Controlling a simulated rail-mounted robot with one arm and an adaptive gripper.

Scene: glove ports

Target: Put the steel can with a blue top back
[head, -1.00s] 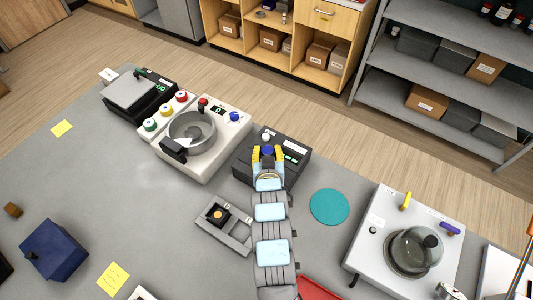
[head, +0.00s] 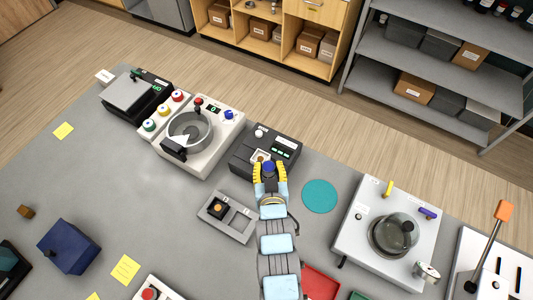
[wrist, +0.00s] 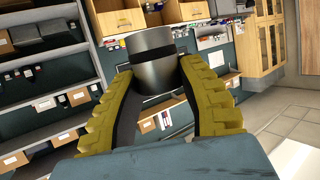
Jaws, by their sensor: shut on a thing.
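My gripper (head: 269,170) has yellow fingers shut on the steel can (wrist: 152,62). In the wrist view the can is a grey metal cylinder with a dark band, between both fingers. In the head view its blue top (head: 268,166) shows between the fingertips, at the near edge of the black device (head: 283,145). A grey two-slot holder (head: 239,234) lies to the left of my arm. Its left slot holds a black piece with an orange top (head: 217,207); its right slot looks empty.
A teal round mat (head: 319,196) lies right of my gripper. A white machine with a metal bowl (head: 190,130) stands left, and one with a glass dome (head: 395,236) right. A red tray (head: 318,283) is near my arm.

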